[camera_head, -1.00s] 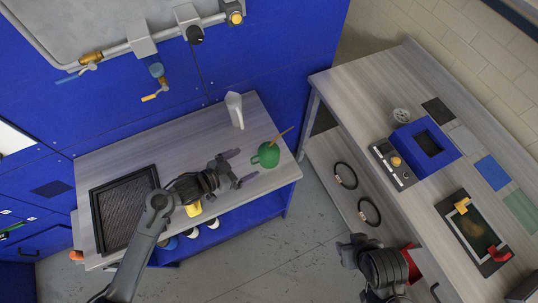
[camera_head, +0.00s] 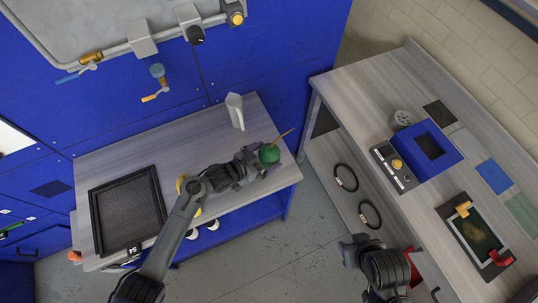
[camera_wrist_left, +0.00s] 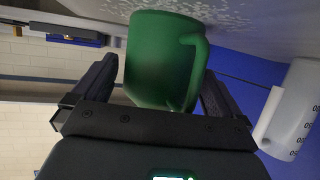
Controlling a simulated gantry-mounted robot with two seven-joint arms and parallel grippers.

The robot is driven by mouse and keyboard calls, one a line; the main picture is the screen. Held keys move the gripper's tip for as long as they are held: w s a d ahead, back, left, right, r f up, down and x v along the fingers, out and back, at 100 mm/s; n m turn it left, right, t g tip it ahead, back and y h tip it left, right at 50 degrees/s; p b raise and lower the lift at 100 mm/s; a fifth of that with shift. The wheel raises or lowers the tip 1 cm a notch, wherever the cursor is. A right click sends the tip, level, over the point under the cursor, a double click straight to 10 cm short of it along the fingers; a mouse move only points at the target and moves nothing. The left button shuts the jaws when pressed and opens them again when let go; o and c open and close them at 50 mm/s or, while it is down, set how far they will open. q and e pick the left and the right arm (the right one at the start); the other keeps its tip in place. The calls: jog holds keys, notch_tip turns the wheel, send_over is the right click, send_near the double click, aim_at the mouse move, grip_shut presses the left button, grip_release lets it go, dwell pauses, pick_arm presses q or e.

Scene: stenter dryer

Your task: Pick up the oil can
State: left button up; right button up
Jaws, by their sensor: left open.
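The green oil can (camera_head: 269,153) with a thin yellow-brown spout stands near the right end of the grey workbench. It also shows in the left wrist view (camera_wrist_left: 160,60), with its handle on the right. My left gripper (camera_head: 262,162) is open and right at the can. In the left wrist view its two fingers (camera_wrist_left: 158,88) stand one on each side of the can's body. The head view hides part of the can behind the gripper. My right gripper (camera_head: 350,252) is at the lower right, away from the can; its fingertips are not clear.
A white jug (camera_head: 235,110) stands behind the can on the bench. A black tray (camera_head: 98,225) lies at the bench's left end. A second table (camera_head: 385,95) on the right holds a blue box (camera_head: 405,136) and other items. A floor gap separates both tables.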

pick_arm(q)
jog(key=c, duration=1.1)
jog(key=shift+c, duration=0.3)
jog(key=shift+r, duration=0.1)
